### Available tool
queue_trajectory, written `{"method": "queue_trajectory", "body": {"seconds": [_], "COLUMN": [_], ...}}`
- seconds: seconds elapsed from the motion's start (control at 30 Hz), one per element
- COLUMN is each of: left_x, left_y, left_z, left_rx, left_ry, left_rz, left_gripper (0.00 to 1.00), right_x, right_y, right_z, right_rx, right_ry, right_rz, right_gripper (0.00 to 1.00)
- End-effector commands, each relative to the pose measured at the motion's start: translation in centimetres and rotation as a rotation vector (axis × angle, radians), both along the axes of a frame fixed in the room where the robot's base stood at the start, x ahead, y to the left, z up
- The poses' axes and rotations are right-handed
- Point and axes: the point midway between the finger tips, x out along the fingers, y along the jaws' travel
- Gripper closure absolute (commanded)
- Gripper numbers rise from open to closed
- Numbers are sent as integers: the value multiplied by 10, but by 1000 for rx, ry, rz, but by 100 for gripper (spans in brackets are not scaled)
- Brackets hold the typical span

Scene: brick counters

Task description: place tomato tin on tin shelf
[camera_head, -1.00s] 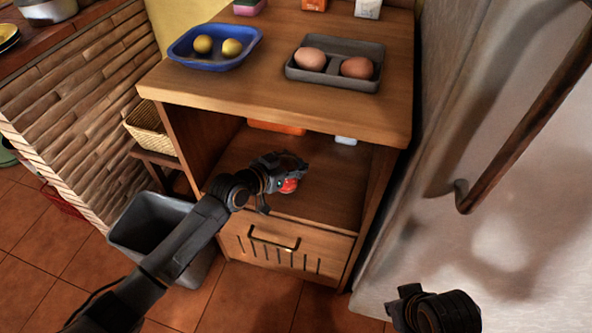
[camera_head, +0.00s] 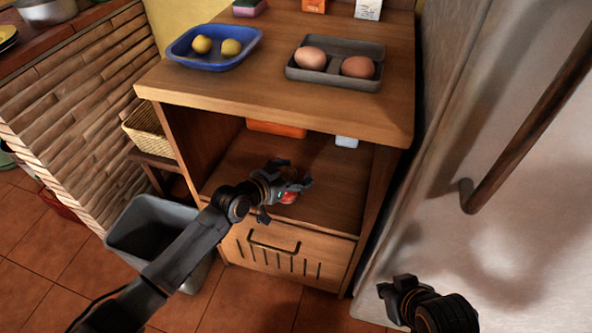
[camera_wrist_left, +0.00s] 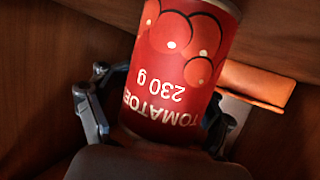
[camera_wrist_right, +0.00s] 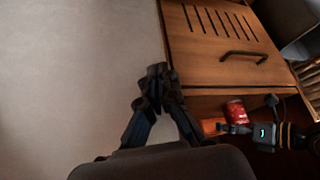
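The red tomato tin (camera_wrist_left: 175,75) is between the two fingers of my left gripper (camera_wrist_left: 158,112), with the fingers along its sides. The tin is tilted in the left wrist view. In the head view the left gripper (camera_head: 286,190) is inside the open compartment, low over the wooden shelf (camera_head: 330,185), and only a little red of the tin (camera_head: 289,197) shows. The tin also shows in the right wrist view (camera_wrist_right: 237,112). Whether its base touches the shelf cannot be told. My right gripper (camera_wrist_right: 160,82) is shut and empty, low by the fridge.
An orange object (camera_head: 277,129) and a pale object (camera_head: 346,141) lie deeper in the compartment. Above, a blue tray (camera_head: 190,58) holds lemons and a grey tray (camera_head: 310,77) holds eggs. A drawer (camera_head: 300,262) is below, a grey bin (camera_head: 125,240) left, and the fridge (camera_head: 480,230) right.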

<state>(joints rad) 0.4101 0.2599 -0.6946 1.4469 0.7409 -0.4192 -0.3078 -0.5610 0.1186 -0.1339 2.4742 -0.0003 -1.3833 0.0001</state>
Motion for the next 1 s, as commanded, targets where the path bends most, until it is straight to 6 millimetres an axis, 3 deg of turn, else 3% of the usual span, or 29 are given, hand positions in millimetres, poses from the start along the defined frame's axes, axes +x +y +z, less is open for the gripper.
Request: {"method": "queue_trajectory", "body": {"seconds": [0.37,0.47,0.63,0.9,1.0], "left_x": [0,-5,-23,-65,-74], "left_y": [0,5,22,60,69], "left_z": [2,5,15,35,39], "left_rx": [0,1,4,3,2], "left_ry": [0,0,-1,0,1], "left_rz": [0,1,0,-1,1], "left_gripper": [22,22,22,22,22], "right_x": [-1,-15,-49,-45,-42], "right_y": [0,-3,-13,-13,-12], "right_z": [1,-3,-6,10,1], "right_rx": [-1,-12,-43,-41,-42], "right_ry": [7,69,224,209,214], "right_rz": [0,-4,-17,-16,-16], "right_gripper": [100,100,100,100,100]}}
